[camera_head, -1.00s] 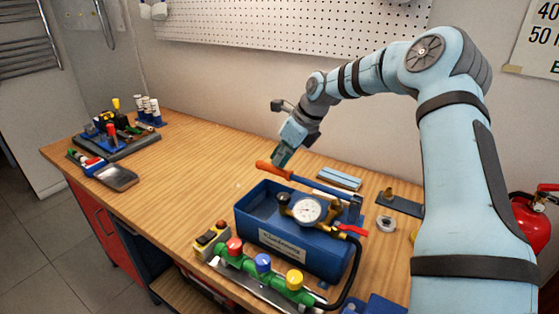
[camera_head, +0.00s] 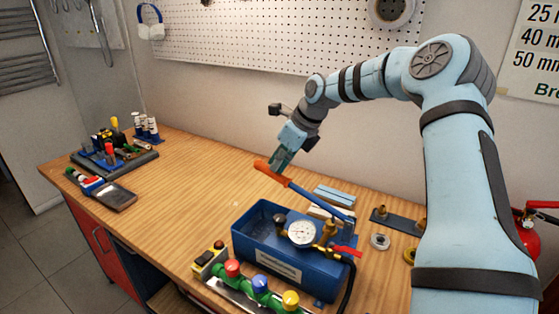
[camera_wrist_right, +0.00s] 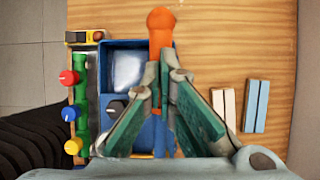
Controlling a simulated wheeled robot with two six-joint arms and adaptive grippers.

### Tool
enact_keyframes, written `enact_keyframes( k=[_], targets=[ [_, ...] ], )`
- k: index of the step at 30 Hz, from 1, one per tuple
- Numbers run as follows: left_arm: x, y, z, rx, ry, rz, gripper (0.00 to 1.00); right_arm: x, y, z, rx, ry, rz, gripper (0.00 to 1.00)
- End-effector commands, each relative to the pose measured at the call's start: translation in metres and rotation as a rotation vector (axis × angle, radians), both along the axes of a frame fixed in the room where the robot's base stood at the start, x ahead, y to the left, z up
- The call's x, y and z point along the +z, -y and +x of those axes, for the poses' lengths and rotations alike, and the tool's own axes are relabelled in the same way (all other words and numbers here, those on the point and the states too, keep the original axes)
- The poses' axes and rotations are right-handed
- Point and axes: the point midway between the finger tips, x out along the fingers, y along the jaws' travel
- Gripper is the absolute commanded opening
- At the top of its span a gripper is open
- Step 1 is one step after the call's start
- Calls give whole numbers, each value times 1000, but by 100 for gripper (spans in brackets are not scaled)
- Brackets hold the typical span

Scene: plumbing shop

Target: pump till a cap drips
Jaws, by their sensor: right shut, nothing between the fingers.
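The test pump is a blue tank (camera_head: 283,254) with a round white gauge (camera_head: 301,233) and a lever with an orange handle (camera_head: 270,172). The lever slopes up to the left, its handle end raised above the tank. My right gripper (camera_head: 279,163) is shut at the handle. In the wrist view my right fingers (camera_wrist_right: 168,78) come together over the handle (camera_wrist_right: 160,35); whether they touch it I cannot tell. A green pipe (camera_head: 257,287) beside the tank carries red (camera_head: 232,267), blue (camera_head: 260,284) and yellow (camera_head: 290,299) caps. No drip is visible. My left gripper is out of view.
A yellow switch box (camera_head: 209,257) stands left of the tank. A tool tray (camera_head: 112,160) sits far left. The middle left of the bench (camera_head: 190,190) is clear.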

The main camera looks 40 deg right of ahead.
Motion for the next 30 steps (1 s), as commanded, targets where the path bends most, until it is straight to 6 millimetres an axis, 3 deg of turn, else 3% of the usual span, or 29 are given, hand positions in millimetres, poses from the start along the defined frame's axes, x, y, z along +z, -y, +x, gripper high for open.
enact_keyframes(
  k=[1, 16, 20, 27, 30],
  targets=[
    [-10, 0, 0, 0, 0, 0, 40, -12, 0, 1, 0, -2, 0, 0],
    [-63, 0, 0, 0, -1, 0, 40, -77, -3, 11, 0, -2, 0, 0],
    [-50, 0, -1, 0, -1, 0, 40, -61, -3, 10, 0, 0, 1, 0],
    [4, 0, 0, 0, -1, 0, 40, 14, 0, 0, 0, 2, 2, 0],
    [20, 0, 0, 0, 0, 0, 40, 37, 1, -4, 0, 2, 1, 0]
  ],
)
